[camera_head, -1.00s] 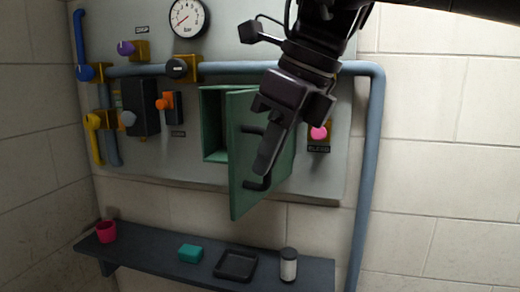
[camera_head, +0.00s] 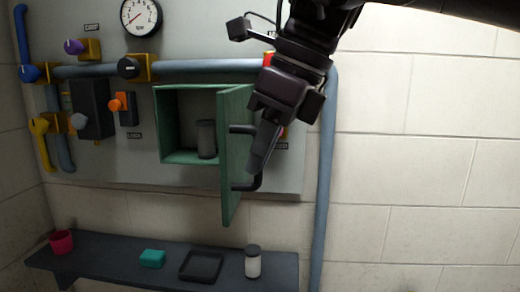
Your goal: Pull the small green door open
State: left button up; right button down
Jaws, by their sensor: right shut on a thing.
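The small green door (camera_head: 233,158) stands open, swung out from its green cabinet (camera_head: 178,157) on the wall panel and seen nearly edge-on. Its black handle (camera_head: 248,184) is on the right face. My right gripper (camera_head: 257,160) comes down from the top and is shut on the handle, whose middle it hides. Inside the cabinet stands a dark grey cylinder (camera_head: 206,139). My left gripper is not in view.
A gauge (camera_head: 141,16), a blue pipe (camera_head: 322,180) and several coloured valves and knobs, one an orange lever (camera_head: 120,103), surround the cabinet. Below, a dark shelf (camera_head: 120,258) holds a pink cup (camera_head: 61,242), teal block (camera_head: 152,258), black tray (camera_head: 201,266) and white-bodied jar (camera_head: 253,262). The wall at right is clear.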

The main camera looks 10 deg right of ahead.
jog(key=c, duration=1.5)
grip_release()
jog(key=shift+w+r, duration=0.1)
jog(key=shift+w, duration=0.15)
jog(key=shift+s+a, duration=0.1)
jog(key=shift+s, duration=0.05)
